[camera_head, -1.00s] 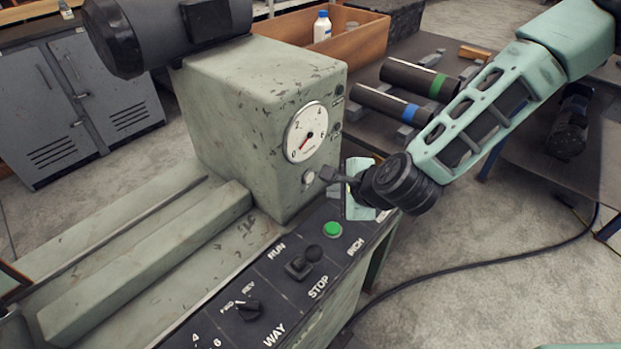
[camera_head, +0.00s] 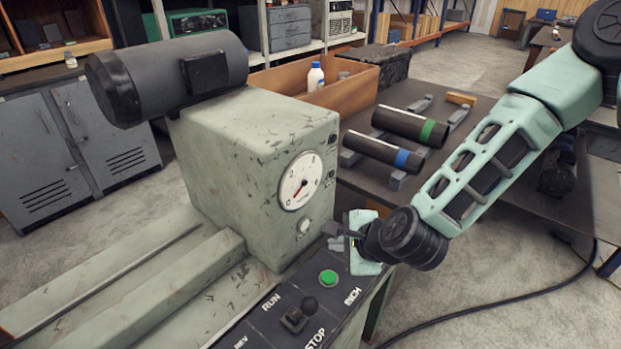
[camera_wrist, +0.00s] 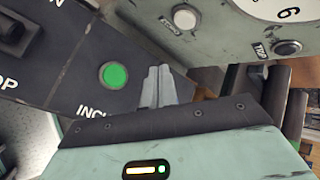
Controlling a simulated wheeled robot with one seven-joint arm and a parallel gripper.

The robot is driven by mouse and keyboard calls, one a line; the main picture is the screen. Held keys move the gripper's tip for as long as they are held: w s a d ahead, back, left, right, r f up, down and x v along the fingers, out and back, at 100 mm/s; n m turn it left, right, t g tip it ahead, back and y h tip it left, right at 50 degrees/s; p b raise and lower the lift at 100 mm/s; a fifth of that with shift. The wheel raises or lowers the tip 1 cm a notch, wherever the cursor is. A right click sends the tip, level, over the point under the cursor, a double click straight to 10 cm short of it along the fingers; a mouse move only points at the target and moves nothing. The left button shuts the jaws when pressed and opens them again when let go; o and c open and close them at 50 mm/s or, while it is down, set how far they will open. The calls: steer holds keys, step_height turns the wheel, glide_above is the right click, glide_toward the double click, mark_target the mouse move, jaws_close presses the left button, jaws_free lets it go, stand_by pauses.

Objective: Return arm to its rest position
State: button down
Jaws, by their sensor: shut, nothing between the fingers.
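My gripper (camera_head: 334,236) is at the end of my pale green arm, beside the front face of the green machine housing (camera_head: 235,175) and above the right end of the black control panel (camera_head: 290,322). In the wrist view its grey fingers (camera_wrist: 158,88) are together with nothing between them. They lie just right of the green button (camera_wrist: 114,75), which also shows in the head view (camera_head: 328,277). I cannot tell whether the fingertips touch the panel.
A dial gauge (camera_head: 300,181) and a pale button are on the housing close to my gripper. A bench behind holds two dark pipes with green and blue bands (camera_head: 410,127) (camera_head: 382,151) and a wooden tray (camera_head: 352,97). Open floor lies at lower right.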

steer(key=shift+s+a+r+n, duration=0.25)
steer(key=shift+s+n, duration=0.1)
steer(key=shift+n, duration=0.15)
steer(key=s+d+r+n+g+h, duration=0.1)
steer(key=s+d+r+n+g, duration=0.1)
steer(key=s+r+n, duration=0.3)
steer(key=s+d+r+n+g+h, duration=0.2)
steer(key=s+d+r+n, duration=0.3)
steer(key=s+n, duration=0.4)
steer(key=s+d+r+n+g+h, duration=0.2)
steer(key=s+d+r+n, duration=0.2)
steer(key=s+n, duration=0.4)
steer(key=shift+r+g, duration=0.4)
steer(key=shift+r, duration=0.05)
